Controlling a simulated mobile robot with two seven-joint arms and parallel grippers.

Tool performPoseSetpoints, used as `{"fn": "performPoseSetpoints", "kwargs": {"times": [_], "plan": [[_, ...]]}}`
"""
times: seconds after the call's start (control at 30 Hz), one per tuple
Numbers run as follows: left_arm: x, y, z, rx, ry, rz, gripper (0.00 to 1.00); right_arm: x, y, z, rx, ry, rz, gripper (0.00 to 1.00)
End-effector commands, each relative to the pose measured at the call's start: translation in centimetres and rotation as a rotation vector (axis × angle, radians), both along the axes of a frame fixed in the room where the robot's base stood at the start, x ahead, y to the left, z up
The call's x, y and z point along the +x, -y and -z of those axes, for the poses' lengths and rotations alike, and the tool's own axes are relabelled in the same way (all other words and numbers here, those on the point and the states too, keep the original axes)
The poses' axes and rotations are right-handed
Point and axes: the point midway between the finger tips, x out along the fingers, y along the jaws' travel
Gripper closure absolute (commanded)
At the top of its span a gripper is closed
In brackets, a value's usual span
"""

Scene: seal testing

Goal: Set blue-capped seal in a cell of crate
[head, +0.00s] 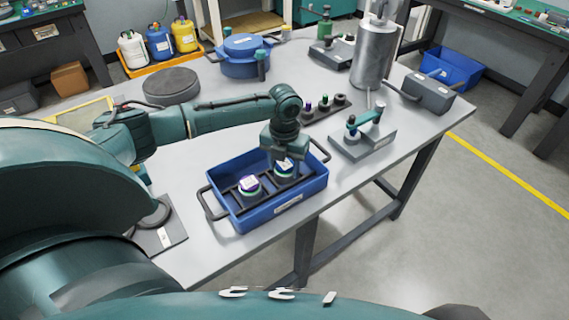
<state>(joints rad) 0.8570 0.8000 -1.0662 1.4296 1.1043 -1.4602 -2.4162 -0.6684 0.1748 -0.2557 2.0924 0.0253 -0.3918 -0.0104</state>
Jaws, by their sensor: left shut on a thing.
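The blue crate (291,208) stands near the front edge of the grey table, with dark dividers and a dark handle at each end. A purple-capped seal (249,185) with a white label sits in a left cell. My left gripper (284,160) points down over the crate's right part and is shut on the blue-capped seal (285,170), which has a white label on top. This seal is at a right cell, low in the crate; the gripper partly covers it, and I cannot tell if it touches the floor. My right gripper is not in view.
Behind the crate are a dark rack (326,108) with small parts and a grey fixture (362,142) with a green clamp. A metal cylinder (375,55), a blue pot (245,60) and a dark disc (171,85) stand farther back.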

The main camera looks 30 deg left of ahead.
Motion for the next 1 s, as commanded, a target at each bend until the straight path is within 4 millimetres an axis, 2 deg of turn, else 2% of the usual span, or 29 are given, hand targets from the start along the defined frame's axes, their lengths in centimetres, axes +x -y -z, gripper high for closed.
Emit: {"fn": "performPoseSetpoints", "kwargs": {"times": [0.2,0.23,0.47,0.77,0.87,1.0], "plan": [[0.0,0.0,0.2,-0.001,0.000,0.000,0.84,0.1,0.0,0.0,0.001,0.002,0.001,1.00],[0.0,0.0,0.3,0.000,-0.001,0.000,0.49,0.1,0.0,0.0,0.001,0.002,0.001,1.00],[0.0,0.0,0.2,0.000,-0.001,0.000,0.30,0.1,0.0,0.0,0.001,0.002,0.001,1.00],[0.0,0.0,-0.1,0.000,0.000,0.000,0.29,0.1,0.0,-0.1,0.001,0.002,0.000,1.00],[0.0,0.0,-1.0,-0.001,0.000,0.000,0.29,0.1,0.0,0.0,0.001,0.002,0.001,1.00],[0.1,0.0,-3.7,0.000,0.004,0.000,0.29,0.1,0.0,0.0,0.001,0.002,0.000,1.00]]}}
